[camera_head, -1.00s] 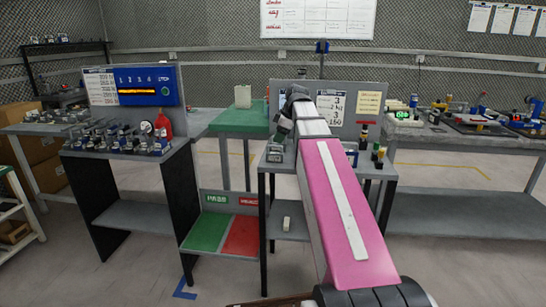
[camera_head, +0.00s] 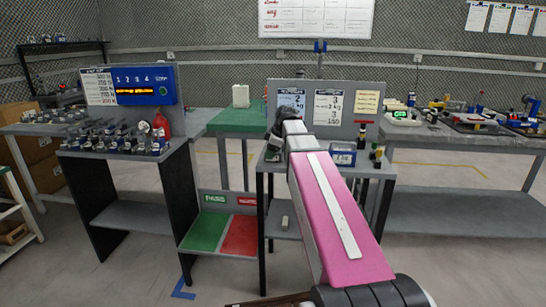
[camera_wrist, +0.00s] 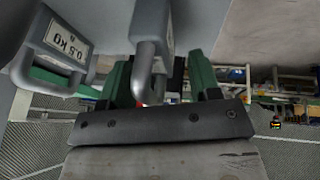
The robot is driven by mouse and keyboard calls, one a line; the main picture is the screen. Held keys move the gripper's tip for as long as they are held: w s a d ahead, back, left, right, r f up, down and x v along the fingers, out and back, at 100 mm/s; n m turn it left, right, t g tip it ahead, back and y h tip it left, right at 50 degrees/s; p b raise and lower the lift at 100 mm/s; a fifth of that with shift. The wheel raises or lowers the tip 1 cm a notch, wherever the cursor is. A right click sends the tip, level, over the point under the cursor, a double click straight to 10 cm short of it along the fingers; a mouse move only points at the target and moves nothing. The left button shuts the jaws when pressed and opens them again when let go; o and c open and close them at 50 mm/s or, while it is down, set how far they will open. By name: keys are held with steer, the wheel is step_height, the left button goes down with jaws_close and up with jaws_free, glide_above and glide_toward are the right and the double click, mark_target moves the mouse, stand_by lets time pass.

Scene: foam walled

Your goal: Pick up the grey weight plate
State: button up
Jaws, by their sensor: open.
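In the wrist view, a grey weight plate (camera_wrist: 150,52) with a bar-like handle stands between the two green fingers of my gripper (camera_wrist: 158,66). The fingers are apart, one on each side of the handle; I cannot tell whether they touch it. A second grey weight (camera_wrist: 62,45), with a white "0.5 KG" label, is beside it to the left. In the head view, my gripper (camera_head: 274,142) is low over the left end of the middle bench (camera_head: 262,166). It is dark and small there, and my pink arm hides part of the bench.
A blue-framed box (camera_head: 342,156) and several small dark bottles (camera_head: 376,153) stand on the bench's right side. An upright board (camera_head: 300,100) with sheets backs it. A left bench (camera_head: 130,148) holds several small devices and a red bottle (camera_head: 161,125).

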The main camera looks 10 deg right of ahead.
jaws_close()
